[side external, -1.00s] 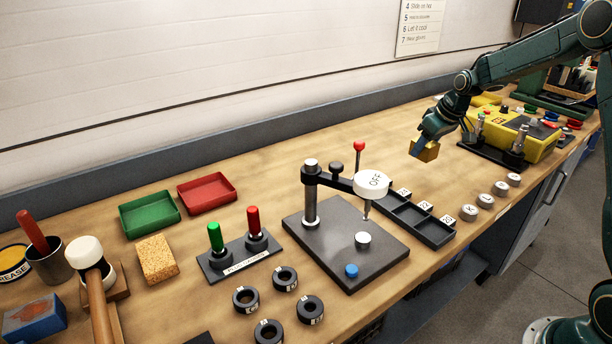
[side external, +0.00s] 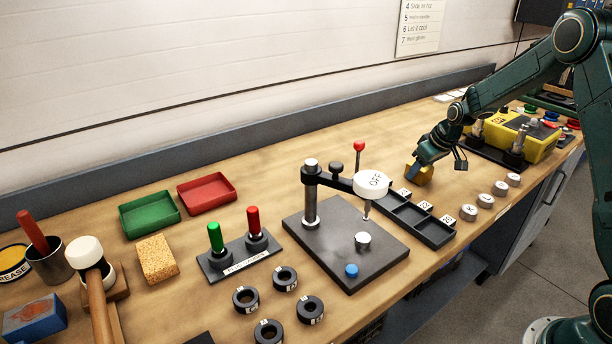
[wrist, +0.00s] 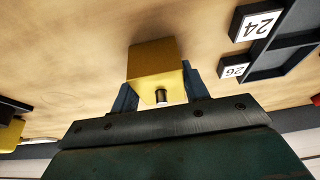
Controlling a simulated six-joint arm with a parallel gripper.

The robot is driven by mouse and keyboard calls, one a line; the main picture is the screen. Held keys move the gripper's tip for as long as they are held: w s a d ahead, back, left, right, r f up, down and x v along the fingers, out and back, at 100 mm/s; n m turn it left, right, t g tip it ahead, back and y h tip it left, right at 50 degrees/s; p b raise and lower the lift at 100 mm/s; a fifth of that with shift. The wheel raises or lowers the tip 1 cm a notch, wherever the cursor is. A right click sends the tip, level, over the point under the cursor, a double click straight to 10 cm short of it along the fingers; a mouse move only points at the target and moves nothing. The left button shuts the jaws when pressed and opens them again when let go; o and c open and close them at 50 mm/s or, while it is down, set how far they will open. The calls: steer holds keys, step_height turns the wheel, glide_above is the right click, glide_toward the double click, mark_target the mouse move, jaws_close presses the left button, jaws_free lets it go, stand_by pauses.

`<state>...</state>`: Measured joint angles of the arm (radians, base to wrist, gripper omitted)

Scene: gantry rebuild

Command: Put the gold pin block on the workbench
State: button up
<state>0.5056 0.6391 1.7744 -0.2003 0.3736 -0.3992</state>
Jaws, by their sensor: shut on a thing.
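The gold pin block (side external: 426,175) is a small yellow cube with a metal pin, which shows in the wrist view (wrist: 154,62) on the side facing my wrist. My gripper (side external: 418,172) is shut on it, with blue fingers on either side of the block in the wrist view. The block is low over or on the wooden workbench (side external: 330,138); I cannot tell whether its underside touches. It is behind the black compartment tray and left of the yellow unit.
The black compartment tray (side external: 432,230) with number labels lies close by, in front of the block. A press stand (side external: 340,250) is to the left. A yellow unit (side external: 540,140) and several round labelled pieces stand to the right. Bare bench lies behind and left of the block.

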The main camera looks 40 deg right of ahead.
steer(key=shift+f, duration=0.15)
steer(key=o, duration=1.2)
steer(key=shift+o, duration=0.2)
steer(key=v, duration=1.2)
